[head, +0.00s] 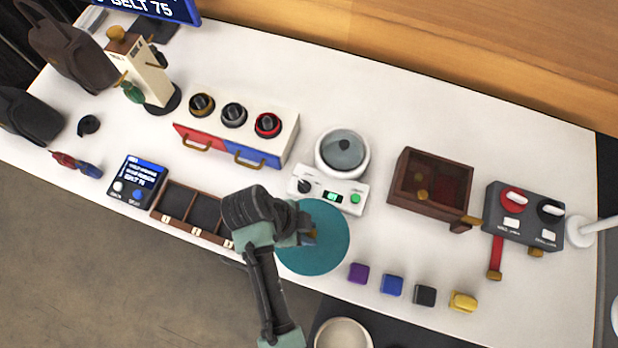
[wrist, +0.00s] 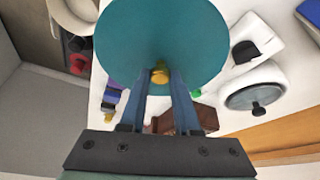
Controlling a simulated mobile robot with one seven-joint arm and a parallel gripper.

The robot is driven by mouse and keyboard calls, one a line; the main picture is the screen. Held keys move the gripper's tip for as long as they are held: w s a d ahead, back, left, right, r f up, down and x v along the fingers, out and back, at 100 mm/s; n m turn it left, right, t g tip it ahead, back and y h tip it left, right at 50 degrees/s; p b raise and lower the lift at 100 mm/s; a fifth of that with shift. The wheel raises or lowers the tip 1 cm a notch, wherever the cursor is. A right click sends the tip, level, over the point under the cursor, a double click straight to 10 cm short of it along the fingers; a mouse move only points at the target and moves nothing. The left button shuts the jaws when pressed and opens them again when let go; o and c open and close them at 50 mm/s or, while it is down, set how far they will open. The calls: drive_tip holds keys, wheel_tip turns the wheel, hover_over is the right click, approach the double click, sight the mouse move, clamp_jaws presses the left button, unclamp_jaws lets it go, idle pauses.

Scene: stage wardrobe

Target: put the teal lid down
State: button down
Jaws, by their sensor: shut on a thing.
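The teal lid (head: 322,248) is a flat round disc over the front middle of the white table in the head view. It fills the upper middle of the wrist view (wrist: 135,45). In the head view my gripper (head: 308,236) covers part of the lid. I cannot tell whether the lid touches the table or hangs just above it.
A pale round bowl (head: 343,335) is below, at the front.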

drive_tip(key=shift+f, duration=3)
drive_tip(key=shift+f, duration=0.1)
drive_tip(key=c, duration=0.6)
unclamp_jaws()
